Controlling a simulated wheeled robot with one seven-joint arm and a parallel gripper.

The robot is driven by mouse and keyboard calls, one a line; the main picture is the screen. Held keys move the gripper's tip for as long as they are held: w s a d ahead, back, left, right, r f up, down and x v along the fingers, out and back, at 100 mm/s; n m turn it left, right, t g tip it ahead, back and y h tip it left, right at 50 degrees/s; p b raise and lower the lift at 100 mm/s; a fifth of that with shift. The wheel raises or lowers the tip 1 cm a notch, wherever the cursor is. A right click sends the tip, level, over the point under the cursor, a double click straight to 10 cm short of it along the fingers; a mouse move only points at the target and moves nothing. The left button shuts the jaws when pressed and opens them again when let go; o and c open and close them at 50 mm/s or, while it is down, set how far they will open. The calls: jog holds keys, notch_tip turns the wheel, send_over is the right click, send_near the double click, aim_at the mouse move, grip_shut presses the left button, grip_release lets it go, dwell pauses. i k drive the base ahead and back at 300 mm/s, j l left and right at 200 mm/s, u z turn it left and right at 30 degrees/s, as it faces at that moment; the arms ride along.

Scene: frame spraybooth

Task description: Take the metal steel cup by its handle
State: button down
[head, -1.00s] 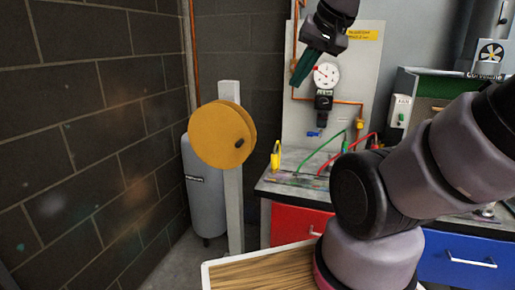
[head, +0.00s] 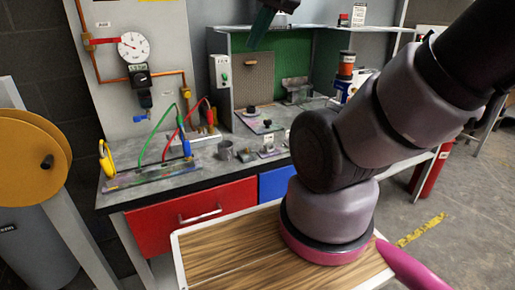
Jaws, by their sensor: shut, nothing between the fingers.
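A small grey metal cup (head: 225,150) stands upright on the workbench, just right of the red hose. Its handle is too small to make out clearly. My gripper (head: 254,42) hangs at the top of the head view, above the bench, with dark green fingers pointing down. The fingers look closed together with nothing between them. The gripper is well above the cup and apart from it. Most of the gripper's body is cut off by the top edge.
The workbench (head: 158,183) carries green and red hoses (head: 159,128) and a yellow clip (head: 106,160) left of the cup. Small metal parts (head: 268,146) lie to its right. A spray booth (head: 285,70) stands behind. A yellow reel (head: 30,155) is at the left.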

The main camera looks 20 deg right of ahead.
aim_at(227, 152)
jog(key=k+j+z, duration=0.55)
jog(key=k+j, duration=0.2)
